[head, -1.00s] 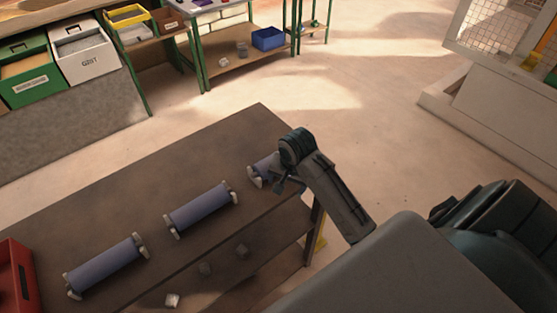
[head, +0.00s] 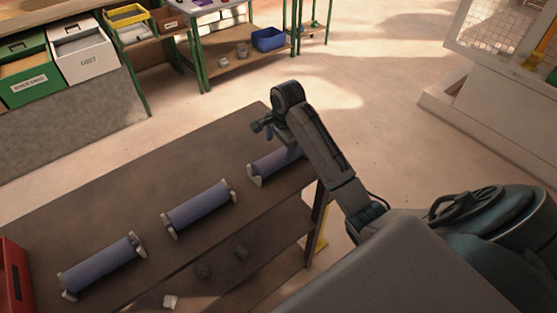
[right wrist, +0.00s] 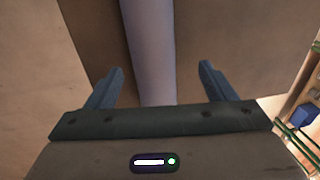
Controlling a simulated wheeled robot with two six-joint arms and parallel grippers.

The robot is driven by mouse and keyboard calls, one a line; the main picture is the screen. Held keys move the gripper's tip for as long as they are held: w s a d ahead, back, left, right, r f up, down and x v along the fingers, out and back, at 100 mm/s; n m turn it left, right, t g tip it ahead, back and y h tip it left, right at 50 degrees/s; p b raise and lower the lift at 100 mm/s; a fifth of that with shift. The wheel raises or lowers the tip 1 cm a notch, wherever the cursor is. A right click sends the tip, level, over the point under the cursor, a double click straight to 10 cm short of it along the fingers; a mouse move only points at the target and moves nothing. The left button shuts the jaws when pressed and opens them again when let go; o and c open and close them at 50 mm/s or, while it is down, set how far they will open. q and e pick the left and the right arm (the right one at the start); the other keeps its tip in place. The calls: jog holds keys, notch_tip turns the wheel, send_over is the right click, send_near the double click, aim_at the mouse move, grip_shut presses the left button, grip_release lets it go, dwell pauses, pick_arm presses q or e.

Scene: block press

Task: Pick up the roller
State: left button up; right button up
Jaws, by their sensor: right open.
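Three blue-grey rollers lie in a row on the brown bench, each between pale end supports: one at the right (head: 270,163), one in the middle (head: 199,205) and one at the left (head: 101,263). My right gripper (head: 292,152) points down over the right roller and hides part of it. In the right wrist view, this gripper (right wrist: 161,82) is open, with one finger on each side of a roller (right wrist: 148,45). The fingers look apart from the roller; their height above it is hard to tell. My left gripper is not in view.
The bench top (head: 150,185) is clear around the rollers. A red bin (head: 14,280) stands at the bench's left end. Small lumps lie on its lower shelf. Behind are green and white bins and a shelf with a blue bin (head: 268,39).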

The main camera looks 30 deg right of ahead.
aim_at(280, 154)
notch_tip(280, 154, down, 5)
jog(key=p, duration=0.3)
jog(key=shift+s+a+r, duration=0.1)
jog(key=shift+s, duration=0.05)
jog(key=shift+f, duration=0.35)
jog(key=shift+r, duration=0.1)
jog(key=c, duration=1.5)
